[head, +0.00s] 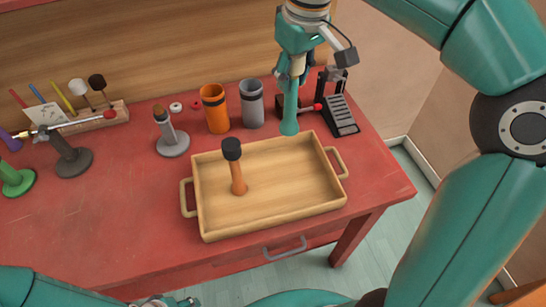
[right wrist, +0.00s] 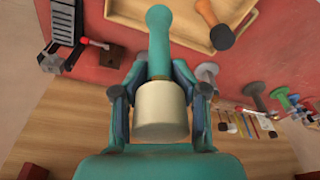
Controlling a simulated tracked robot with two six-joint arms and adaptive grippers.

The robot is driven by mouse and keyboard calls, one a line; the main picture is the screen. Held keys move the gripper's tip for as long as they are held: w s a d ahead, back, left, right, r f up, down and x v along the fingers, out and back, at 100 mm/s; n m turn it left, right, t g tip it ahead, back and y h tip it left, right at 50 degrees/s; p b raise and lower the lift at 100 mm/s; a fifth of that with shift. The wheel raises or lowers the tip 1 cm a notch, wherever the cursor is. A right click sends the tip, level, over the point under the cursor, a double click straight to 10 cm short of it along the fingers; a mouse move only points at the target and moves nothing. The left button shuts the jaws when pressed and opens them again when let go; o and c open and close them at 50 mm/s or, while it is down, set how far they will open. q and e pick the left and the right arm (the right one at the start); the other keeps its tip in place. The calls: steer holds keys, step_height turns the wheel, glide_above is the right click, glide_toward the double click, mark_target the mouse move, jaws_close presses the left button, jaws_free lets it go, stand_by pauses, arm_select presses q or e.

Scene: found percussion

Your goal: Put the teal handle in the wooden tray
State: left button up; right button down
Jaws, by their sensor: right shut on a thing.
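My right gripper (head: 291,79) is shut on the teal handle (head: 289,115), which hangs down from it, upright. In the right wrist view, the teal handle (right wrist: 160,45) has a cream head (right wrist: 162,112) between the fingers (right wrist: 160,95). The wooden tray (head: 275,219) lies on the red table. In the head view, the handle's rounded lower end shows at the tray's back rim; its height is hard to tell. Only a small part of my left arm's end shows at the bottom edge.
Behind the tray stand an orange cup (head: 215,108) and a grey cup (head: 252,103). A black ridged block (head: 341,115) is right of my gripper. A grey stand (head: 172,140) and a wooden rack (head: 100,118) are left. The tray's right half is clear.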

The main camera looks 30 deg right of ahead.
mark_target(296, 123)
steer(key=f, duration=0.4)
steer(key=f+b, duration=0.1)
steer(key=f, duration=0.8)
steer(key=shift+s+d+f, duration=0.3)
steer(key=shift+s+d, duration=0.1)
steer(key=shift+f+b, duration=0.3)
steer(key=shift+f, duration=2.3)
steer(key=c, duration=1.2)
jaws_free()
steer(key=shift+f, duration=0.2)
steer(key=o, duration=0.6)
steer(key=shift+r, duration=0.1)
